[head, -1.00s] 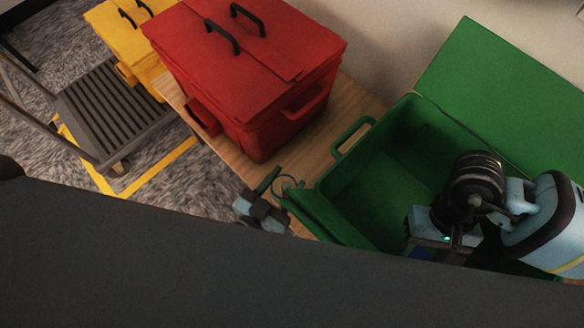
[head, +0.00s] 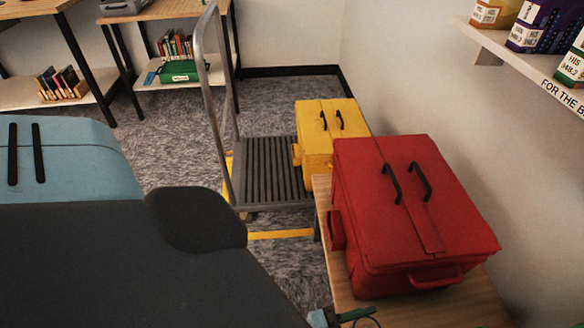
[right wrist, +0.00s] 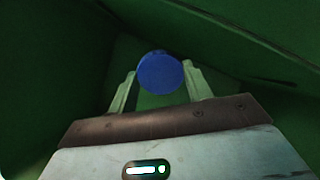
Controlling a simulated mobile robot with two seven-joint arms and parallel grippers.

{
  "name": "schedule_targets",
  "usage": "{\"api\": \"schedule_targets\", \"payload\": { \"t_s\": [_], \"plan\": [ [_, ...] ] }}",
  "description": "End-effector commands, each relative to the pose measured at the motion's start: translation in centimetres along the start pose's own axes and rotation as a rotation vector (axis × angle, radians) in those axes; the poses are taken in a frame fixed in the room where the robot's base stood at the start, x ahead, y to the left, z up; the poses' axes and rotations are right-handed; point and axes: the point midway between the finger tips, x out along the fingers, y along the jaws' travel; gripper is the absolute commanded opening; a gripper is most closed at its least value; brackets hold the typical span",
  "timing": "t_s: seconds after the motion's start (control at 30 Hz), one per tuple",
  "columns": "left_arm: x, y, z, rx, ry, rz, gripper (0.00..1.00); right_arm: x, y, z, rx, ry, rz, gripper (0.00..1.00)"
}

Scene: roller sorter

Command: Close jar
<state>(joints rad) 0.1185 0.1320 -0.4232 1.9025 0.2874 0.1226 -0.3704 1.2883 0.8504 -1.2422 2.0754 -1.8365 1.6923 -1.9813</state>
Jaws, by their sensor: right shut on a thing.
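In the right wrist view, a round blue disc (right wrist: 160,73), like a jar lid seen face on, sits between the fingertips of my right gripper (right wrist: 160,82). The gripper is shut on it, inside the dark green bin (right wrist: 60,70). Whether a jar body is under the disc is hidden. The right gripper is out of the head view. A small pale blue piece, apparently of my left gripper (head: 319,318), shows at the bottom edge of the head view beside a green handle (head: 356,314). Its fingers cannot be made out.
A closed red bin (head: 410,215) stands on a wooden table (head: 440,308). A closed yellow bin (head: 330,130) is behind it, by a grey cart (head: 268,172). A wall shelf (head: 500,45) with boxes is upper right. Green bin walls surround the right gripper closely.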

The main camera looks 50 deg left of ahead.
Motion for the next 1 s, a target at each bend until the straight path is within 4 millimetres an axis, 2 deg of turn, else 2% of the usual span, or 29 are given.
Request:
{"api": "schedule_targets", "payload": {
  "t_s": [0.03, 0.37, 0.67, 0.87, 1.0],
  "plan": [
    [-0.3, -0.2, -1.9, 0.002, 0.007, -0.003, 0.0, -1.1, 0.0, 0.5, 0.0, 0.004, 0.0, 0.29],
    [-2.0, -1.8, -8.4, 0.0, 0.007, -0.04, 0.0, -4.5, -0.1, 2.2, -0.001, 0.005, 0.0, 0.29],
    [-3.7, -4.2, -15.1, -0.003, 0.011, -0.112, 0.0, -8.3, 0.0, 3.6, -0.001, 0.008, 0.0, 0.29],
    [-4.8, -6.3, -20.5, -0.005, 0.015, -0.18, 0.0, -11.7, -0.1, 4.5, 0.0, 0.013, 0.0, 0.29],
    [-5.7, -7.9, -24.8, -0.007, 0.02, -0.237, 0.0, -14.6, -0.1, 5.1, 0.0, 0.016, 0.0, 0.29]
  ]
}}
